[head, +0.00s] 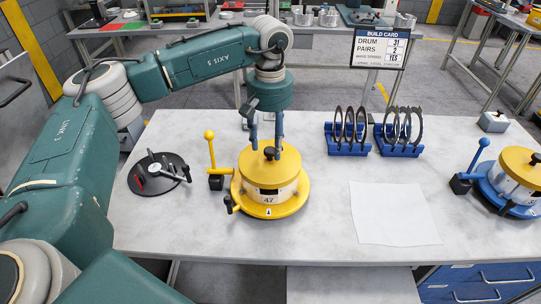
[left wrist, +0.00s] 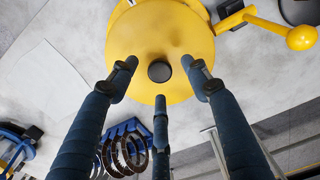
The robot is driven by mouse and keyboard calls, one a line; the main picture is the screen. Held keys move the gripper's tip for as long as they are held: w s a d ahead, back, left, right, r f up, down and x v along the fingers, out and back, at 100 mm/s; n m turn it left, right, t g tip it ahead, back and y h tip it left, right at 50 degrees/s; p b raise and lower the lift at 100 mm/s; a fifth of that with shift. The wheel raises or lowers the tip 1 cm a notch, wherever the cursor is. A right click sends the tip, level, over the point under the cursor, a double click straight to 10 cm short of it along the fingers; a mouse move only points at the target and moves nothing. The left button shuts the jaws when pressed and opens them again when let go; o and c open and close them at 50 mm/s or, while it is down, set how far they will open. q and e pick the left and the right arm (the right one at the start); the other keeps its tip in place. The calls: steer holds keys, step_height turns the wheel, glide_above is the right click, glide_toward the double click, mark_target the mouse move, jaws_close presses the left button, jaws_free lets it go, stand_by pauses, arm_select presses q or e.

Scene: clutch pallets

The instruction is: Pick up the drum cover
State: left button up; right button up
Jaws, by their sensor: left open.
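The drum cover (head: 283,163) is a round yellow lid with a black knob (head: 270,153) on top. It sits on a white drum marked 47 (head: 268,193) with a yellow base, near the middle of the table. My left gripper (head: 265,149) points down just above the cover, its fingers open. In the left wrist view the yellow cover (left wrist: 160,35) fills the top middle. The open fingers stand spread around its black knob (left wrist: 160,71), with gaps between them and the knob. My right gripper is not in view.
A yellow ball-topped lever (head: 211,150) stands close left of the drum. A black disc with a handle (head: 158,174) lies farther left. Blue racks of dark rings (head: 348,150) stand behind right. A second yellow-covered drum (head: 515,178) is far right. A white sheet (head: 393,213) lies flat between.

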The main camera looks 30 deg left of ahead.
mark_target(270, 150)
arm_select(q)
step_height(270, 150, down, 3)
steer(key=shift+s+p, duration=0.1)
steer(key=shift+p, duration=0.45)
steer(key=shift+a+f, duration=0.1)
steer(key=shift+f, duration=0.05)
steer(key=shift+c, duration=0.2)
jaws_close()
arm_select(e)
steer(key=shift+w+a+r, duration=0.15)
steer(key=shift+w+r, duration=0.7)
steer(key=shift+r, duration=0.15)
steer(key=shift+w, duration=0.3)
